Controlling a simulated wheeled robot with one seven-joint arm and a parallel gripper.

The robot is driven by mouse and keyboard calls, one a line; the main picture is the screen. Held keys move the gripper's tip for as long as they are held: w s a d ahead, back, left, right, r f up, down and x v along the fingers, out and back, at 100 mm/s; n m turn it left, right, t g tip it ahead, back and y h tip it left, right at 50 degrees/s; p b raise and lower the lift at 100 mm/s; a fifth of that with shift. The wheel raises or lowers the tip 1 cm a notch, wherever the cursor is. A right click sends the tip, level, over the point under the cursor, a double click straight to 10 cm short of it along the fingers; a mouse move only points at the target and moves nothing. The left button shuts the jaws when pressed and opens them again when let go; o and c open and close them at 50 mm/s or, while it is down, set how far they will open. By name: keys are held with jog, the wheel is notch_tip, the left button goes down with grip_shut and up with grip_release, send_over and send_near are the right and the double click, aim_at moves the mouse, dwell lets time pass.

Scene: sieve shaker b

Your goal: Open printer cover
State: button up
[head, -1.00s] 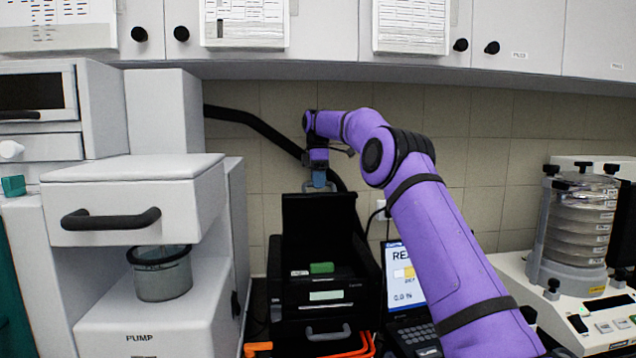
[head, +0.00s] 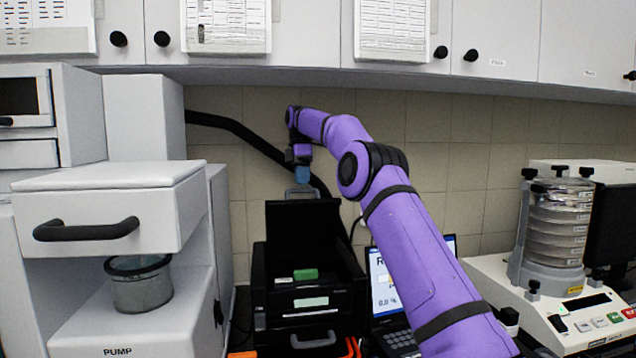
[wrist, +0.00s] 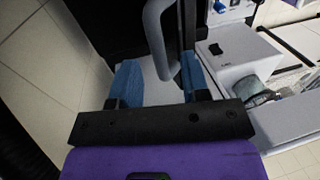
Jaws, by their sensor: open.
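The printer (head: 311,305) is a black box standing on the counter below the wall tiles, in the lower middle of the head view. Its black cover (head: 303,238) stands raised, nearly upright, above the body. A grey loop handle (head: 301,192) shows at the cover's top edge. My gripper (head: 302,177) is just above the handle, with blue fingers. In the wrist view my gripper (wrist: 163,82) is open, and the grey handle (wrist: 158,40) lies ahead between the fingers' lines, not clasped. A green item (head: 306,274) shows inside the printer.
A white pump unit (head: 120,310) with a drawer (head: 100,215) stands left of the printer. A screen with keypad (head: 385,290) is close on its right. A sieve shaker (head: 555,245) is at the far right. Cabinets hang above.

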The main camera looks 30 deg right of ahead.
jog(key=s+a+r, duration=0.1)
jog(key=s+a, duration=0.2)
jog(key=s, duration=1.2)
jog(key=shift+s+r, duration=0.2)
jog(key=shift+s, duration=0.2)
jog(key=s+a+r+m+t+h, duration=0.1)
jog(key=s+a+m+t, duration=0.15)
jog(key=s, duration=0.65)
jog(key=s+a+r+m+t, duration=0.15)
jog(key=s+a+m, duration=0.25)
jog(key=s, duration=0.5)
jog(key=s+f+m+t, duration=0.1)
jog(key=s+f+m, duration=0.1)
jog(key=s, duration=0.4)
jog(key=s+a+f+m+t, duration=0.1)
jog(key=s+f+m, duration=0.2)
jog(key=s, duration=0.4)
jog(key=s+f+m+t, duration=0.1)
jog(key=s+f+m, duration=0.2)
jog(key=s, duration=0.3)
jog(key=shift+s+a+f, duration=0.15)
jog(key=shift+f, duration=0.6)
